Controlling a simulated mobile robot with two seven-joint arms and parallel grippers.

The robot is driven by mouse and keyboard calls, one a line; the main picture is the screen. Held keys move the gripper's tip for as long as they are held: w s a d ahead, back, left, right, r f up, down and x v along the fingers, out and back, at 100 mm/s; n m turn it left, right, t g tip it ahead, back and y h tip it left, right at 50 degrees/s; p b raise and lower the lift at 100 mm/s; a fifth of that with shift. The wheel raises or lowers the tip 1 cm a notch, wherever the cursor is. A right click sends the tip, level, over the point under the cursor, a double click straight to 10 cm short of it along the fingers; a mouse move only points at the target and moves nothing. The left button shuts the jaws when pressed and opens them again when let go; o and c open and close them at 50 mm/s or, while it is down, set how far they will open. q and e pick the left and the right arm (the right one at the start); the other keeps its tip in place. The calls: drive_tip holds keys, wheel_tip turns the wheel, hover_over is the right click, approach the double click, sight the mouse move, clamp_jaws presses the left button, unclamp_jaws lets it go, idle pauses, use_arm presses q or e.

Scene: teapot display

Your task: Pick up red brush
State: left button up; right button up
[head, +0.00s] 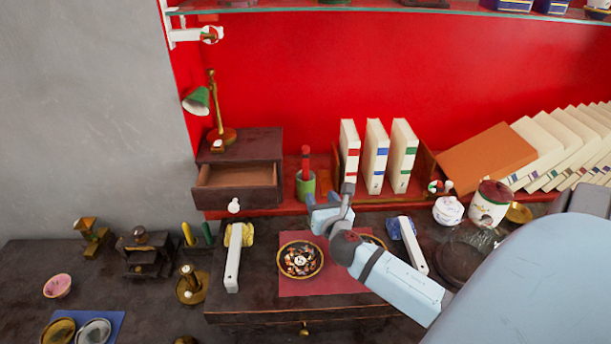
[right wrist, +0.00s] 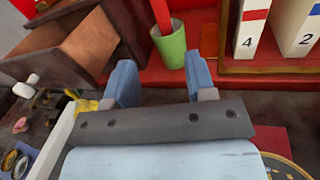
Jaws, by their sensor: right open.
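The red brush (head: 306,160) stands upright in a green cup (head: 306,187) on the red shelf, right of the small drawer box. My right gripper (head: 328,208) is open and empty, in front of and just below the cup. In the right wrist view the red brush (right wrist: 161,14) and the green cup (right wrist: 173,46) show beyond the two blue fingertips (right wrist: 160,80), apart from them. The brush's top is cut off there, and its lower end is hidden in the cup. My left gripper is not in view.
A dark box with an open drawer (head: 237,180) stands left of the cup. Upright numbered books (head: 376,157) stand close on its right. A plate of patterned pieces (head: 300,260) lies on a red mat (head: 310,288) below. A glass shelf (head: 390,11) crosses above.

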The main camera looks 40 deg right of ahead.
sight(307, 168)
drive_tip(key=shift+n+t, duration=0.3)
drive_tip(key=shift+n, duration=0.5)
drive_tip(key=x, duration=0.9)
drive_tip(key=shift+w+d+r, duration=0.15)
drive_tip(key=shift+w, duration=0.2)
drive_tip(key=x, duration=0.5)
drive_tip(key=shift+s+d+f+p, duration=0.1)
drive_tip(key=shift+d+f+p, duration=0.05)
drive_tip(key=shift+f+p, duration=0.15)
drive_tip(key=shift+r, duration=0.1)
drive_tip(key=shift+c, duration=0.5)
clamp_jaws()
